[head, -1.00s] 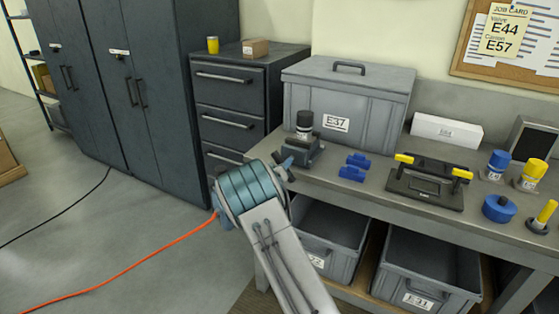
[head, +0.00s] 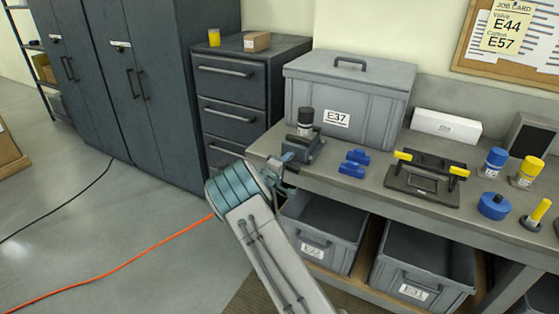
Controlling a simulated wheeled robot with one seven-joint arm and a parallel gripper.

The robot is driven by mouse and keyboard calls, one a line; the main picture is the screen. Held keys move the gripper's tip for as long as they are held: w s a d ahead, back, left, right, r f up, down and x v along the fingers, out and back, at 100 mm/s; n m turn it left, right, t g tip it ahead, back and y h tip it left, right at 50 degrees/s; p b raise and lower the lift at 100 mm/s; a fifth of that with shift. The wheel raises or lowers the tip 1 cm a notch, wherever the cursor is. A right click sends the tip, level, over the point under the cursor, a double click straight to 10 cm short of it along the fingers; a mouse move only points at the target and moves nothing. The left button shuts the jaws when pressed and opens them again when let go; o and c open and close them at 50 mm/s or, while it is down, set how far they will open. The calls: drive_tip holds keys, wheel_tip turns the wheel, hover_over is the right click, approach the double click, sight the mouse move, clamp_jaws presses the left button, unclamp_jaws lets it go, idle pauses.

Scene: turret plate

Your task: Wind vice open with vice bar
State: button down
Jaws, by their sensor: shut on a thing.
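The dark grey vice (head: 309,150) sits at the left front corner of the workbench. A black cylinder with a pale band (head: 305,122) stands upright in it. The vice bar (head: 287,158) shows as a small blue-grey piece at the vice's front left side. My gripper (head: 277,172) is at the bench edge, right at the bar and shut on it. My own teal-banded arm joint hides much of the gripper, so the fingertips and most of the bar are not clear.
A grey bin marked E37 (head: 347,105) stands behind the vice. Open bins (head: 322,235) sit under the bench. An orange cable (head: 130,262) crosses the floor.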

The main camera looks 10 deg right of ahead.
drive_tip(key=shift+d+r, duration=0.3)
drive_tip(key=shift+r, duration=0.05)
idle(0.3)
drive_tip(key=c, duration=1.3)
unclamp_jaws()
drive_tip(key=shift+d, duration=0.25)
drive_tip(key=shift+a+f+n, duration=0.2)
drive_tip(key=shift+a+n, duration=0.1)
drive_tip(key=shift+a, duration=0.05)
drive_tip(key=shift+s+a, duration=0.3)
drive_tip(key=shift+a, duration=0.1)
drive_tip(key=b+v, duration=0.2)
drive_tip(key=v, duration=1)
drive_tip(key=shift+s+b, duration=0.3)
drive_tip(key=shift+s, duration=0.1)
drive_tip(key=shift+a+r, duration=0.1)
drive_tip(key=shift+r, duration=0.05)
